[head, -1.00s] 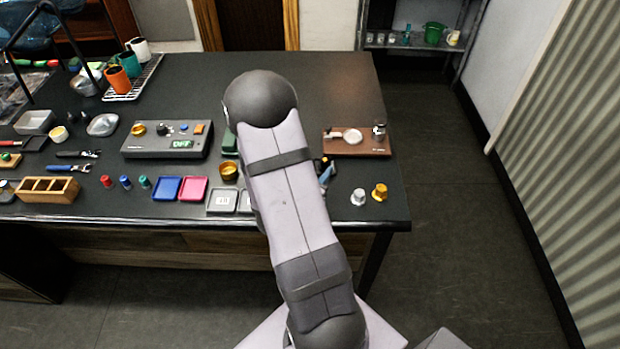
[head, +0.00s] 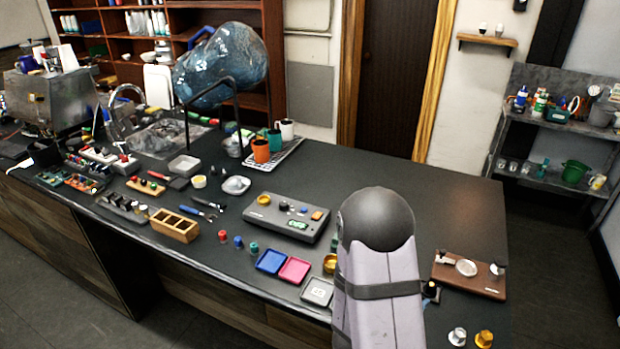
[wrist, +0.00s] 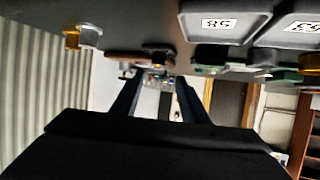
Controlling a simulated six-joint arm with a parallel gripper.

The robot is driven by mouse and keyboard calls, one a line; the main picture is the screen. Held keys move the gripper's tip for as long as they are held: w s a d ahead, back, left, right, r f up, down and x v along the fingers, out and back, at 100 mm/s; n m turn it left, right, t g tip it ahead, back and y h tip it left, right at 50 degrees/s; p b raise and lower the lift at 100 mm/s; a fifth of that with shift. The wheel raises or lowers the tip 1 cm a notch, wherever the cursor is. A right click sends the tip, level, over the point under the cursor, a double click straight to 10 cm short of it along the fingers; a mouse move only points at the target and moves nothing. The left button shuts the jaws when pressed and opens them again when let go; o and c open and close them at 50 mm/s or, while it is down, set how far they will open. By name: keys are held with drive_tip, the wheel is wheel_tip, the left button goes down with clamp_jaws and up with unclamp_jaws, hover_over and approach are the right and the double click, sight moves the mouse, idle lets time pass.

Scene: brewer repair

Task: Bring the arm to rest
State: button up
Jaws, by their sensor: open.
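My arm (head: 378,270) rises from the bottom right of the head view, in front of the dark workbench (head: 455,215). It hides part of the bench behind it, and my gripper is not clearly visible there. In the wrist view my gripper (wrist: 157,88) shows as two dark fingers set apart, with nothing between them. The wrist picture looks upside down, with the bench top along its upper edge. Two grey trays with number labels (wrist: 222,22) show close at the upper right there.
A grey control box (head: 287,216), blue tray (head: 271,261) and pink tray (head: 294,270) lie left of my arm. A wooden board (head: 470,275), silver knob (head: 457,336) and gold knob (head: 484,338) lie to its right. Open floor lies beyond the bench's right end.

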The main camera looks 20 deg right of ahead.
drive_tip(key=w+a+y, duration=0.1)
drive_tip(key=a, duration=0.1)
drive_tip(key=w+a+n+t+y+p, duration=0.1)
drive_tip(key=w+a+y, duration=0.1)
drive_tip(key=a, duration=0.1)
drive_tip(key=w+a+n+y+p, duration=0.1)
drive_tip(key=w+a, duration=0.1)
drive_tip(key=shift+w+a+t+y, duration=0.25)
drive_tip(key=shift+a+t+y, duration=0.05)
drive_tip(key=shift+a+y, duration=0.1)
drive_tip(key=s+a+r+n+g+y+p, duration=0.1)
drive_tip(key=s+a+r+n+y, duration=0.15)
drive_tip(key=a, duration=0.35)
drive_tip(key=s+a+r+n+g+y+p, duration=0.1)
drive_tip(key=a+n+y, duration=0.2)
drive_tip(key=a, duration=0.3)
drive_tip(key=s+a+r+n+g+y+p, duration=0.1)
drive_tip(key=a+r+n+y+p, duration=0.15)
drive_tip(key=a, duration=0.35)
drive_tip(key=s+r+n+g, duration=0.3)
drive_tip(key=s+r+g, duration=0.1)
drive_tip(key=s, duration=0.6)
drive_tip(key=f+b, duration=0.4)
drive_tip(key=f, duration=0.1)
drive_tip(key=shift+w+a+b, duration=0.2)
drive_tip(key=shift+a+b, duration=0.1)
drive_tip(key=shift+a, duration=0.1)
